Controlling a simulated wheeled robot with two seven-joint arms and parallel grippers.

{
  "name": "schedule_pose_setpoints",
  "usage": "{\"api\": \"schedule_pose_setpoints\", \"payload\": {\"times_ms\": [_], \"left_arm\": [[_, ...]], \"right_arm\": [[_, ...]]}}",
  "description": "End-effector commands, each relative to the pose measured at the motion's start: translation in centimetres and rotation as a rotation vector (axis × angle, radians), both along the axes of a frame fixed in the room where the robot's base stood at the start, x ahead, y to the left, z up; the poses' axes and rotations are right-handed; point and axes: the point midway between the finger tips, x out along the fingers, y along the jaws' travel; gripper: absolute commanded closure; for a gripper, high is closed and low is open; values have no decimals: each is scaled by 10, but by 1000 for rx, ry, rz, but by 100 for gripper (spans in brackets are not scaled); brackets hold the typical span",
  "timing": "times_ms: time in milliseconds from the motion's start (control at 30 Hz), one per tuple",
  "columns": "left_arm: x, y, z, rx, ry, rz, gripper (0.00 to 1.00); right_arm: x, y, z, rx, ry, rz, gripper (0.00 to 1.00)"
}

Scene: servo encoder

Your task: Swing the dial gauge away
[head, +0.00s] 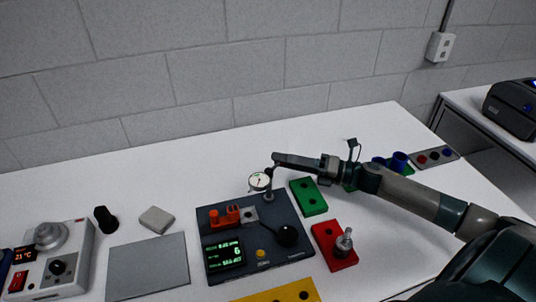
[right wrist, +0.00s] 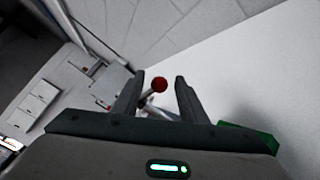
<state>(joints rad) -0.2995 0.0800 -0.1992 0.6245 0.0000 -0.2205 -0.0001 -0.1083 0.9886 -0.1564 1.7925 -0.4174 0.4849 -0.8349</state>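The dial gauge (head: 259,181) has a round white face and stands on a short post at the back of a dark fixture panel (head: 272,262). My right gripper (head: 277,161) reaches in from the right, just above and behind the gauge. In the right wrist view, my right gripper (right wrist: 157,93) has its two fingers apart, with a red ball knob (right wrist: 159,84) showing in the gap between the tips. I cannot tell whether the fingers touch the knob. The gauge face is not clear in that view. My left gripper is not in view.
A grey mat (head: 147,267) lies left. The table behind the panel is clear.

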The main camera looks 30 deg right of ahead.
Motion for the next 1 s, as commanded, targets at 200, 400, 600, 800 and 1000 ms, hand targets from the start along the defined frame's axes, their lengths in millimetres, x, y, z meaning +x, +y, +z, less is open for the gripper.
{"api": "schedule_pose_setpoints", "payload": {"times_ms": [200, 400, 600, 800, 1000], "left_arm": [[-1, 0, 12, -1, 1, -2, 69], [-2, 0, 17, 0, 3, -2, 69], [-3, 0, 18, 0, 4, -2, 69], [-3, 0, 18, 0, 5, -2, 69], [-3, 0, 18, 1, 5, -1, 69]], "right_arm": [[20, 18, 4, 1, -2, 0, 61], [31, 29, 2, 1, -1, 0, 61], [35, 33, 0, 0, 0, 0, 61], [35, 33, 0, 0, 0, 0, 61], [35, 33, 0, 0, 0, 1, 97]]}}
